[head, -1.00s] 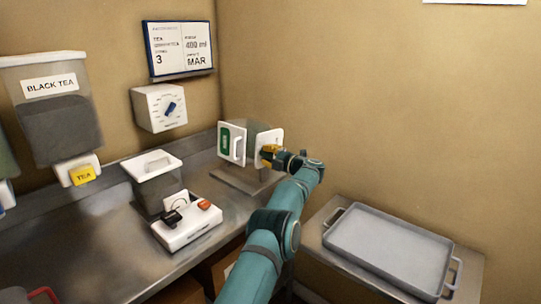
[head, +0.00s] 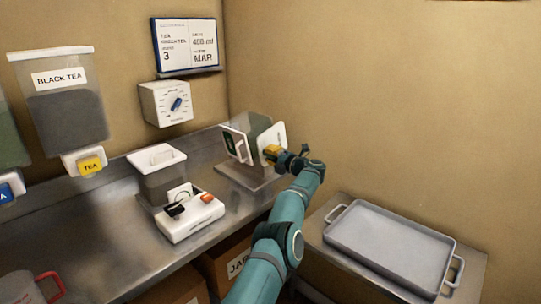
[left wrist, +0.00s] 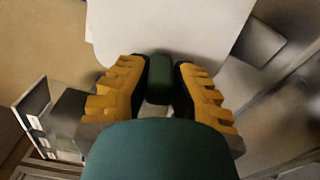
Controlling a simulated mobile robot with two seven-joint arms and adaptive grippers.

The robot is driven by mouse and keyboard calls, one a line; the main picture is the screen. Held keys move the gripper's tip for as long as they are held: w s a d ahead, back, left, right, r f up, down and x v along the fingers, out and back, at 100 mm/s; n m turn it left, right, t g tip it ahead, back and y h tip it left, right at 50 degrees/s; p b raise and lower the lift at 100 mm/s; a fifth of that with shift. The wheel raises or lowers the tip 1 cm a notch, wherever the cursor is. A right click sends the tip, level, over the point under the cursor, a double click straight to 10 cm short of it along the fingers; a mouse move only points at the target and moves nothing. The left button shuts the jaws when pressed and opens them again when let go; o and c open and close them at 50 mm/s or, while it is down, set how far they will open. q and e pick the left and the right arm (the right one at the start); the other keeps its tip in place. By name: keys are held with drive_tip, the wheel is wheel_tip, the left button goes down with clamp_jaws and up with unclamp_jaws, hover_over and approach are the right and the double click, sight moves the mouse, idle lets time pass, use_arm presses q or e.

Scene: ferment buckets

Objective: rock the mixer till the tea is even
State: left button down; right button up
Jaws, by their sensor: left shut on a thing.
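The mixer (head: 239,146) stands on a grey metal base at the back right of the counter. It has white end plates and a dull green-grey body between them, and it sits tilted. My left gripper (head: 273,153) is at its right end plate, shut on the mixer's handle. In the left wrist view, my yellow fingers (left wrist: 160,88) are on both sides of a dark green grip (left wrist: 160,75) in front of a white panel (left wrist: 175,28). I cannot see how even the tea inside is. My right gripper is not in view.
A lidded bin (head: 158,179) and a white device with an orange button (head: 191,218) stand left of the mixer. A black tea dispenser (head: 64,108) hangs on the wall. A grey tray (head: 390,247) lies on a lower stand at right. A mug (head: 22,288) is at front left.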

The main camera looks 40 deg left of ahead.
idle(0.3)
use_arm(q)
drive_tip(key=c, duration=0.8)
unclamp_jaws()
drive_tip(key=shift+d, duration=0.1)
drive_tip(key=d, duration=0.8)
drive_tip(key=s+d, duration=0.1)
drive_tip(key=d, duration=0.2)
drive_tip(key=shift+d, duration=0.4)
